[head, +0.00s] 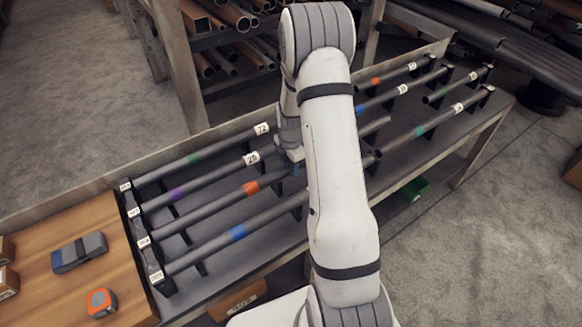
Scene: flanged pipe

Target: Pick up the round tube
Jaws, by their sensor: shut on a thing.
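Several long dark grey tubes lie side by side on a rack, with coloured bands: green (195,158), purple (178,193), orange (250,188) and blue (238,232). My gripper (291,166) is low over the middle of the rack, partly hidden behind my white arm. It appears shut on the orange-banded round tube (208,209), which seems to continue past my arm to a bare end (376,125). The grip itself is hidden, and I cannot tell whether the tube is clear of its supports.
More banded tubes (420,131) lie on the right of the bench (480,140). A wooden surface (70,225) at left holds a grey-blue case (80,252) and an orange tape measure (101,302). Shelves of pipes (225,55) stand behind.

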